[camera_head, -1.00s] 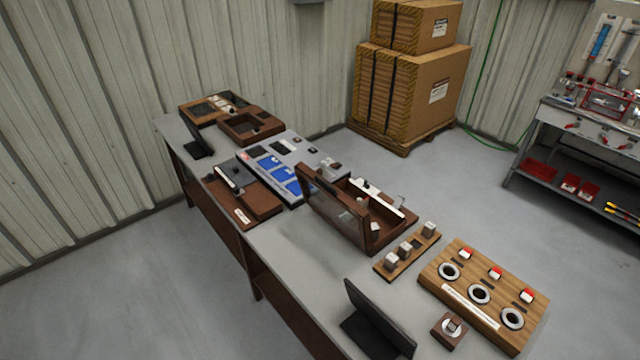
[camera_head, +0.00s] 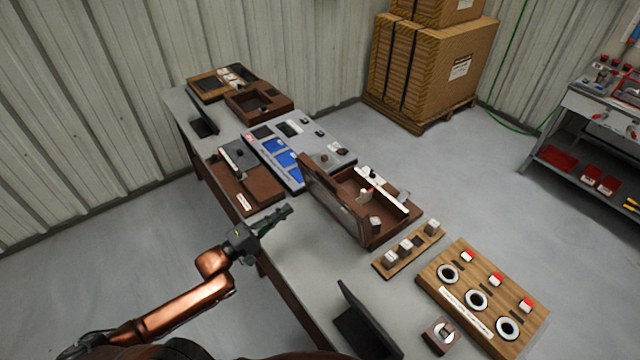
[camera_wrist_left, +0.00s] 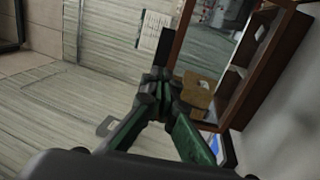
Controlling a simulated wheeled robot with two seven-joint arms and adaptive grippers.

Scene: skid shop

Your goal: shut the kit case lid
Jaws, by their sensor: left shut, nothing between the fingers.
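The kit case (camera_head: 378,238) is a brown wooden box on the bench, with small items inside. Its lid (camera_head: 333,198), a brown frame with a clear pane, stands up along the case's left side, so the case is open. My left gripper (camera_head: 286,212) is shut and empty, left of the lid and apart from it in the head view. In the left wrist view the closed fingers (camera_wrist_left: 160,82) show in front, with a brown frame (camera_wrist_left: 181,38), likely the lid, just beyond and to the right. My right gripper is not in view.
A wooden strip with blocks (camera_head: 408,250) and a board with rings (camera_head: 482,298) lie right of the case. A black stand (camera_head: 362,325) is at the near bench edge. A brown tray (camera_head: 247,185) and a blue-marked panel (camera_head: 285,160) lie behind. Bare bench (camera_head: 300,262) shows near the gripper.

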